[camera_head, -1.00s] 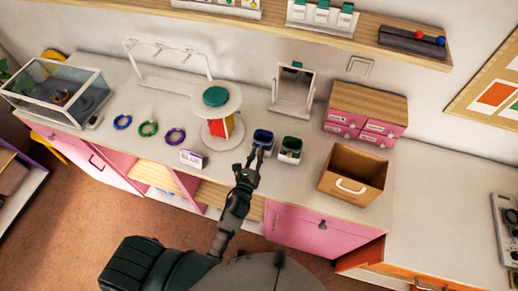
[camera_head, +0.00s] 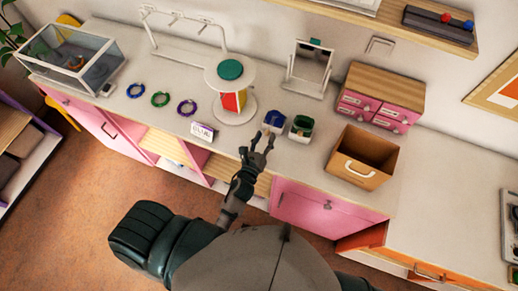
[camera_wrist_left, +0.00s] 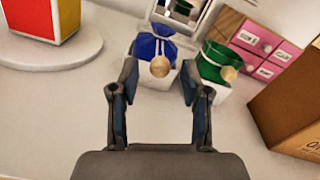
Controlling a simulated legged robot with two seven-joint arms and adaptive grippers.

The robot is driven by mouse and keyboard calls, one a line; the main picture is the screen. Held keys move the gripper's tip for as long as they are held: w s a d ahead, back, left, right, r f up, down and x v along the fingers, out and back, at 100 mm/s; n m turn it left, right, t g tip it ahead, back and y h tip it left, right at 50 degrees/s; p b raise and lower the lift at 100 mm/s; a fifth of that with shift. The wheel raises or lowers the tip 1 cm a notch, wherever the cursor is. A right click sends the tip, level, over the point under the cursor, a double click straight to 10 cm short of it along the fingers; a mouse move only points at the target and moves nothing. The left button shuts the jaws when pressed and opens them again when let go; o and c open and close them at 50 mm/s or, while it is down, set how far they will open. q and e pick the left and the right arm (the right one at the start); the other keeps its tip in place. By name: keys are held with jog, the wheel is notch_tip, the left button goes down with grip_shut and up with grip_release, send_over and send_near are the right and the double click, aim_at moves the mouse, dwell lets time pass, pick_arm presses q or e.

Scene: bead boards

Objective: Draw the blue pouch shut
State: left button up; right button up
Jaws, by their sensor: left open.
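The blue pouch (camera_head: 274,118) sits in a white holder on the counter. In the left wrist view the blue pouch (camera_wrist_left: 150,47) stands upright with a round wooden bead (camera_wrist_left: 160,66) hanging at its front. Its upper edge flares above a cord; I cannot tell how tightly the mouth is drawn. My left gripper (camera_head: 257,146) is open and empty, just in front of the blue pouch and apart from it. In the left wrist view the bead lies ahead of the gap between the open fingers (camera_wrist_left: 159,84). My right gripper is not in view.
A green pouch (camera_head: 302,123) with its own bead (camera_wrist_left: 229,73) stands close to the right. A brown box (camera_head: 361,161), pink drawers (camera_head: 375,107) and round stand (camera_head: 232,113) surround the spot. A small label card (camera_head: 202,132) is at left. Counter front is clear.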

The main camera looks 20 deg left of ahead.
pick_arm(q)
jog(key=s, duration=1)
jog(key=shift+s+a, duration=0.15)
jog(key=shift+s, duration=0.15)
